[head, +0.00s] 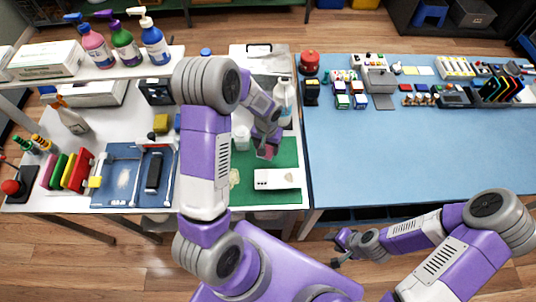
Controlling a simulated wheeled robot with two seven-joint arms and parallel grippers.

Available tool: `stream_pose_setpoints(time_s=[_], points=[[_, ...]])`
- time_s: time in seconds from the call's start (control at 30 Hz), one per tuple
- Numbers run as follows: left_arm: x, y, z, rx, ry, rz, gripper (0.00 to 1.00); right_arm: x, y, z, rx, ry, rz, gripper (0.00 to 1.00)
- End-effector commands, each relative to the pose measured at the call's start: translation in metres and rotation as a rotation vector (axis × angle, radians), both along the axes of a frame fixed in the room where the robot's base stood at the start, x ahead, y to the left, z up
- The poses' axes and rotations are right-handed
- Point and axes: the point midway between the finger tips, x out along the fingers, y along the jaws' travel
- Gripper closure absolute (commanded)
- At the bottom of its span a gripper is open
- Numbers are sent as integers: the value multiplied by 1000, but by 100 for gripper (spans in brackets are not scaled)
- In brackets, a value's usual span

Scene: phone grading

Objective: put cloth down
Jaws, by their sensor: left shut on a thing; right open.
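My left gripper (266,144) points down over the green mat (285,150). It is shut on a small pinkish cloth (268,152), mostly hidden by the fingers. I cannot tell whether the cloth touches the mat. My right gripper (342,246) is open and empty, low in front of the blue table's near edge.
A crumpled pale yellow piece (234,177) lies at the mat's left. A blue tray (124,180) is at left.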

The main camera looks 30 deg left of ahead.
Motion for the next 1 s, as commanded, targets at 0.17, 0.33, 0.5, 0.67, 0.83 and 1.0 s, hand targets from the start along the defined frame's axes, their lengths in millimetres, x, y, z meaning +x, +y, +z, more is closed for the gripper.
stream_pose_setpoints(time_s=[0.17,0.33,0.5,0.67,0.83,1.0], points=[[0,0,-26,1,0,0,59,0,0,-4,0,0,-1,57],[0,0,-39,1,1,1,59,0,0,-5,0,0,-1,57],[-1,0,-63,1,2,0,59,0,0,-7,0,0,-1,57],[1,0,-65,0,-3,1,59,0,0,-7,0,0,-1,57],[0,0,-67,0,-2,0,59,0,0,-9,0,0,-1,57],[0,0,-68,1,-2,0,21,0,0,-10,0,0,-1,57]])
